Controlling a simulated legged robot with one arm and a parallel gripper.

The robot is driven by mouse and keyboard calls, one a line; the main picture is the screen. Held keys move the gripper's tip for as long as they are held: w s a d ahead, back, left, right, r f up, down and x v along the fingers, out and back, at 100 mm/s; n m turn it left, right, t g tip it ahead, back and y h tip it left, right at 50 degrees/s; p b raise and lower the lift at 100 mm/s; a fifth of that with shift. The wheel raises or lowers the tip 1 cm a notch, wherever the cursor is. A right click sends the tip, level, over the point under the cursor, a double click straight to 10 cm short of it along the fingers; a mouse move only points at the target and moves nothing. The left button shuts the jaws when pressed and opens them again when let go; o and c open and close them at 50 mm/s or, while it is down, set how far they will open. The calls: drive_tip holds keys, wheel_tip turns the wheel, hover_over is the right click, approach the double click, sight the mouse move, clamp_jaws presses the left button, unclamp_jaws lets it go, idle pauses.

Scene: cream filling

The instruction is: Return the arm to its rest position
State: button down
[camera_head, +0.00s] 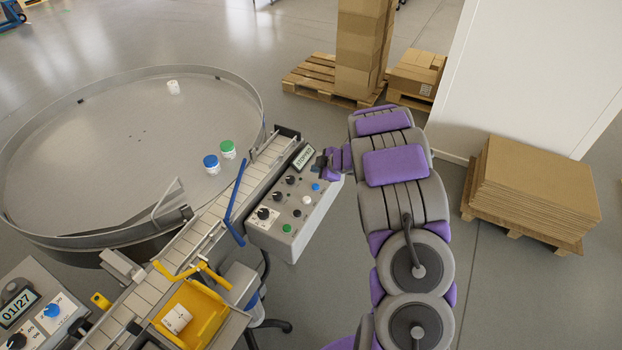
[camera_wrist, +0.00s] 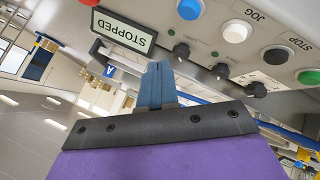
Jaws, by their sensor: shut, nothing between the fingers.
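My arm, purple and grey, reaches up from the bottom right of the head view and bends left at its top. My gripper (camera_head: 322,163) is at the control box's upper right end, by the small display (camera_head: 304,157). In the wrist view my gripper (camera_wrist: 157,70) shows blue fingers pressed together with nothing between them. Beyond the fingers is the grey control box (camera_wrist: 225,55), whose display (camera_wrist: 124,32) reads "STOPPED". A blue button (camera_wrist: 190,9) and black knobs are close to the fingertips. I cannot tell whether the fingers touch the panel.
A conveyor (camera_head: 205,228) runs left of the control box, beside a round table (camera_head: 60,180) carrying a blue-lidded jar (camera_head: 211,164), a green-lidded jar (camera_head: 227,149) and a white one (camera_head: 173,87). A cardboard stack (camera_head: 530,190) stands right of my arm. A white wall (camera_head: 530,70) is behind.

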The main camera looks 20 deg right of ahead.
drive_tip(key=s+d+r+m+h, duration=0.1)
drive_tip(key=d+r+m+h, duration=0.15)
drive_tip(key=r, duration=0.45)
drive_tip(key=s+d+r+m+h, duration=0.1)
drive_tip(key=d+r+m+h, duration=0.1)
drive_tip(key=d+r+h, duration=0.3)
drive_tip(key=s+a+r+m+g+h, duration=0.25)
drive_tip(key=s+r+m, duration=0.25)
drive_tip(key=s+r, duration=0.45)
drive_tip(key=s+a+m+g+y, duration=0.1)
drive_tip(key=s+a+g+y, duration=0.1)
drive_tip(key=s+a, duration=0.6)
drive_tip(key=s+a+f+m+g+y, duration=0.1)
drive_tip(key=s+a, duration=0.7)
drive_tip(key=s, duration=0.9)
drive_tip(key=s+a+f+m+g+y, duration=0.1)
drive_tip(key=s+a+g+y, duration=0.2)
drive_tip(key=s+a+g, duration=0.2)
drive_tip(key=s+a, duration=0.3)
drive_tip(key=s, duration=0.4)
drive_tip(key=shift+s+a+y, duration=0.25)
drive_tip(key=shift+y, duration=0.15)
drive_tip(key=c, duration=1.9)
unclamp_jaws()
drive_tip(key=shift+f+m, duration=0.1)
drive_tip(key=shift+m, duration=0.15)
